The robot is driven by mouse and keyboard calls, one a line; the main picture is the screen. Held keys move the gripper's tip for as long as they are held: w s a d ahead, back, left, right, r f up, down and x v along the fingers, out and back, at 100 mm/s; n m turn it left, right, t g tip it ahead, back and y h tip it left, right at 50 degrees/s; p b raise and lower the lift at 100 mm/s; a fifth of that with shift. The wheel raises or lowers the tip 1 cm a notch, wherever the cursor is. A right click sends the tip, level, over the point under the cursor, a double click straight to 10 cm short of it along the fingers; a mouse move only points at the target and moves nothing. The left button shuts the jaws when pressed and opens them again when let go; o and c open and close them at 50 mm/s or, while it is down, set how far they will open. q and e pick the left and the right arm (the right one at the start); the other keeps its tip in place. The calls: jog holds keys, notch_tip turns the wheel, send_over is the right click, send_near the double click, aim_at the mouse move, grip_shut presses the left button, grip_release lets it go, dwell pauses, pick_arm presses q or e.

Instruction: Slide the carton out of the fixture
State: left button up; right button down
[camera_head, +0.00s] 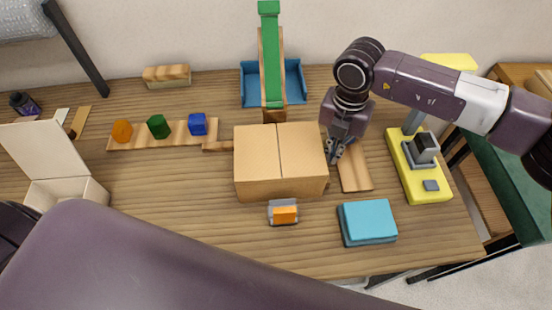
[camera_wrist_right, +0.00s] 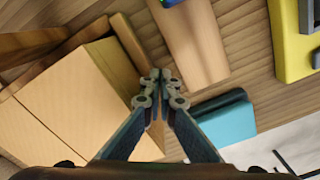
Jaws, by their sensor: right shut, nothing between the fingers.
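The brown cardboard carton (camera_head: 265,165) sits mid-table with a seam across its top; it also shows at the left of the wrist view (camera_wrist_right: 60,105). A thin wooden strip (camera_head: 217,147) meets its left side. In the wrist view a wooden bar (camera_wrist_right: 127,42) lies along the carton's edge; I cannot tell whether these pieces form the fixture. My right gripper (camera_head: 333,158) is shut and empty, pointing down close beside the carton's right side; its fingertips (camera_wrist_right: 160,76) meet in the wrist view. Whether it touches the carton is unclear. My left gripper is out of view.
A wooden board (camera_head: 356,172) lies right of the carton. A teal block (camera_head: 367,222), a yellow device (camera_head: 428,190) and a small orange-and-grey item (camera_head: 284,214) are nearby. Behind stands a green ramp (camera_head: 271,60) with a blue tray (camera_head: 251,88). An open white box (camera_head: 70,192) is left.

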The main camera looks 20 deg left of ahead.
aim_at(290, 149)
jog(key=shift+a, duration=0.1)
jog(key=shift+s+a+b, duration=0.75)
jog(key=shift+s+a, duration=0.15)
jog(key=shift+a, duration=1.2)
jog(key=shift+s+a+b, duration=0.7)
jog(key=shift+s+a, duration=0.15)
jog(key=shift+a, duration=1.3)
jog(key=shift+s+a+b, duration=0.75)
jog(key=shift+s+a, duration=0.15)
jog(key=shift+a, duration=1.2)
jog(key=shift+w+d+b, duration=0.35)
jog(key=shift+d, duration=0.5)
jog(key=shift+w+d+b, duration=0.3)
jog(key=shift+w+d, duration=0.05)
jog(key=shift+d, duration=0.45)
jog(key=shift+r+p, duration=2.15)
jog(key=shift+r, duration=3.9)
